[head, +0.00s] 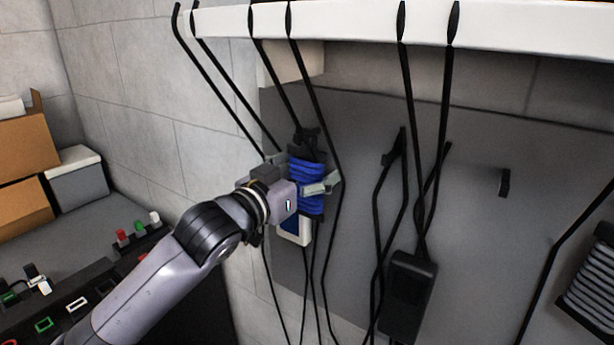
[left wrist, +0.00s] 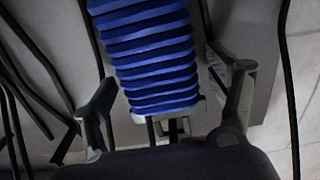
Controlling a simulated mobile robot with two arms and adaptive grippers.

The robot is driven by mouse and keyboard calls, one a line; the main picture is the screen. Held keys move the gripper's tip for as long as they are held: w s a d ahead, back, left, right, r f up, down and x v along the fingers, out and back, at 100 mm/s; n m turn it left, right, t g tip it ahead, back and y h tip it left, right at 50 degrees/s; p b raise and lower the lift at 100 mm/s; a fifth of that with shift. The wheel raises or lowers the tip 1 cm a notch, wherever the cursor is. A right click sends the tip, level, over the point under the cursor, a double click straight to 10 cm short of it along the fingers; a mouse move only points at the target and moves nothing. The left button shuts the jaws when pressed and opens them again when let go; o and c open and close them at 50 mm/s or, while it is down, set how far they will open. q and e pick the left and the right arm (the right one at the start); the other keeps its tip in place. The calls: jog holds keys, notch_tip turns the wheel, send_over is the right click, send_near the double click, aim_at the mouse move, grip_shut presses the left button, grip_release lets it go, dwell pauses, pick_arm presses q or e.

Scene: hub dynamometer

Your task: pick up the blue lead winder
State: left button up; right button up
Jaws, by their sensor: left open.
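The blue lead winder (head: 306,183) hangs upright on the grey back panel in the head view, with a ribbed blue body and a white lower part. In the left wrist view its blue ribs (left wrist: 152,55) fill the upper middle. My left gripper (head: 305,177) is open, with one finger on each side of the winder. In the left wrist view the fingers of my left gripper (left wrist: 165,88) stand apart to the left and right of the blue body, with visible gaps. My left wrist hides part of the winder in the head view. My right gripper is not in view.
Black cables hang from a white rail (head: 350,22) around the winder. A black box (head: 408,295) hangs to the right, and a grey ribbed item (head: 593,275) is at the far right. Cardboard boxes (head: 22,145) and a black panel with coloured buttons (head: 90,290) are at left.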

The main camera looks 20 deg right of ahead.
pick_arm(q)
jog(key=shift+a, duration=0.1)
jog(key=shift+c, duration=0.4)
jog(key=shift+c, duration=0.7)
jog(key=c, duration=1.2)
